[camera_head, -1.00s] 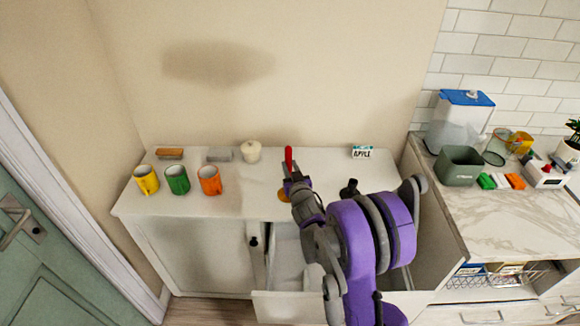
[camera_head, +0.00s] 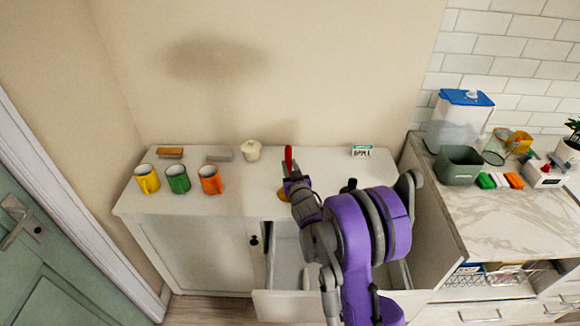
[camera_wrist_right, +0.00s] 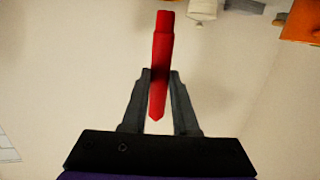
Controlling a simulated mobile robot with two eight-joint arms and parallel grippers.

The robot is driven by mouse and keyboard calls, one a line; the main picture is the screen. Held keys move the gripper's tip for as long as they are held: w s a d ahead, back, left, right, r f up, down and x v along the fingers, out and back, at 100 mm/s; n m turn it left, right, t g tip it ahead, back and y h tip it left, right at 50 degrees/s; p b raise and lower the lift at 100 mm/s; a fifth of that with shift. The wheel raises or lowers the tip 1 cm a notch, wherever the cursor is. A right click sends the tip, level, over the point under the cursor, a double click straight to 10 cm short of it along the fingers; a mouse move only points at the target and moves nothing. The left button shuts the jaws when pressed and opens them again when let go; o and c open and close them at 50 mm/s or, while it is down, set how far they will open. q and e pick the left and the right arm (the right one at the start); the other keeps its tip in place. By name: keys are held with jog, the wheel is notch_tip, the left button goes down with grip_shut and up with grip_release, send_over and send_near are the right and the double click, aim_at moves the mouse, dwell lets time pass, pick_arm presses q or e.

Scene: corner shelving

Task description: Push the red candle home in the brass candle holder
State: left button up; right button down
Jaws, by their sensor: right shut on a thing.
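The red candle (camera_head: 289,156) stands roughly upright above the white cabinet top in the head view. My right gripper (camera_head: 292,176) is shut on it. In the right wrist view the candle (camera_wrist_right: 161,50) sits between the two fingers (camera_wrist_right: 160,88), with one end tapering to a point. The brass candle holder (camera_head: 283,195) shows only as a small brownish-gold edge on the cabinet top, just below and left of the gripper. My gripper hides the rest of it, so I cannot tell whether the candle touches it. My left gripper is not in view.
Yellow (camera_head: 146,179), green (camera_head: 177,179) and orange (camera_head: 209,179) mugs stand to the left. A cream lidded pot (camera_head: 251,150) stands behind, and a small sign (camera_head: 362,151) at the back right. An open drawer (camera_head: 285,304) juts out below my arm.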

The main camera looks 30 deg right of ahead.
jog(key=shift+f, duration=1.55)
jog(key=c, duration=0.6)
grip_release()
jog(key=shift+s, duration=0.15)
jog(key=v, duration=1)
jog(key=shift+s+p, duration=0.3)
jog(key=shift+a+r, duration=0.1)
jog(key=shift+a, duration=0.05)
